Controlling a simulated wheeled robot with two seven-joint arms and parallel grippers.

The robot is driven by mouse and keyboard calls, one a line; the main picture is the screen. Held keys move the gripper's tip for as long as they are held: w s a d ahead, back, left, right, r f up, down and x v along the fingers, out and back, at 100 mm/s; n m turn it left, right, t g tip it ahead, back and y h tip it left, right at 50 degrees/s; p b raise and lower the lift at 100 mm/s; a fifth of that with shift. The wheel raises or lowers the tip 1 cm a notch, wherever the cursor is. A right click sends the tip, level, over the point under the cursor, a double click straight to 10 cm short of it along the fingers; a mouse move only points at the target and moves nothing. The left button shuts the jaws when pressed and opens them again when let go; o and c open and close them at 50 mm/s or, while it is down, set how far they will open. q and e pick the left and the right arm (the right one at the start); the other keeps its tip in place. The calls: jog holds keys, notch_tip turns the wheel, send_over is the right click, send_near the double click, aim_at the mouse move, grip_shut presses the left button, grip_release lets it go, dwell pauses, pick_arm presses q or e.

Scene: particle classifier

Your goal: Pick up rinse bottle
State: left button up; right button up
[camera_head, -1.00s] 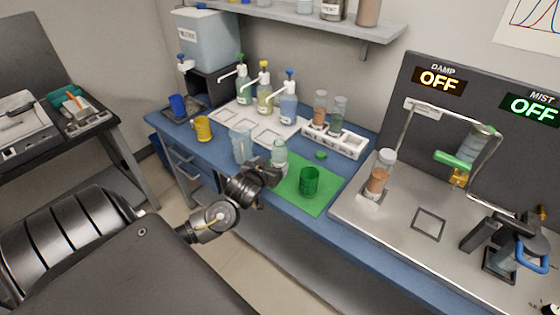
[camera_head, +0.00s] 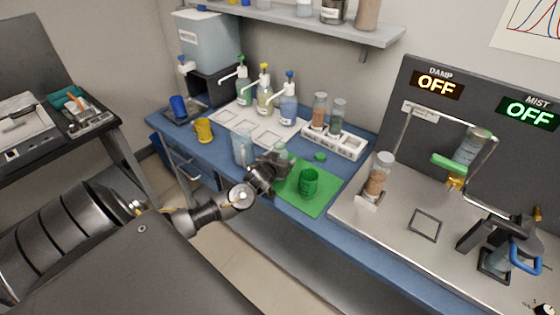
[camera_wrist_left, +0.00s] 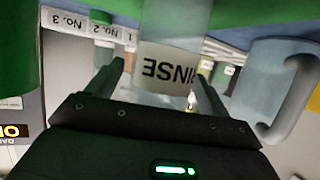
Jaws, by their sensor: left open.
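The rinse bottle (camera_head: 281,149) stands on the blue bench beside the green mat. My left gripper hides most of it in the head view. In the left wrist view the bottle (camera_wrist_left: 168,62) appears upside down with its "RINSE" label facing me. My left gripper (camera_head: 273,166) is open and low at the bottle. In the left wrist view its fingers (camera_wrist_left: 162,80) are on either side of the bottle; I cannot tell if they touch it. My right gripper is not in view.
A clear pitcher (camera_head: 243,148) stands close left of the bottle. A green cup (camera_head: 309,182) stands on the green mat (camera_head: 322,200). Pump bottles (camera_head: 265,100) and a white rack (camera_head: 335,142) are behind. A metal station (camera_head: 390,222) is at right.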

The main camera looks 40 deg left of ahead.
pick_arm(q)
jog(key=shift+w+a+f, duration=0.15)
jog(key=shift+w+f, duration=0.1)
jog(key=shift+w, duration=0.25)
jog(key=c, duration=1.3)
jog(key=shift+r, duration=0.25)
jog(key=shift+r+b, duration=0.45)
jog(key=shift+r, duration=0.55)
jog(key=shift+s+a+r, duration=0.7)
jog(key=shift+s+r, duration=1.05)
jog(key=shift+s, duration=0.45)
jog(key=shift+s+a+r, duration=0.75)
jog(key=shift+s+r, duration=1.05)
jog(key=shift+s, duration=0.4)
jog(key=shift+s+a+r, duration=0.7)
jog(key=shift+s+r, duration=1.05)
jog(key=shift+s, duration=0.45)
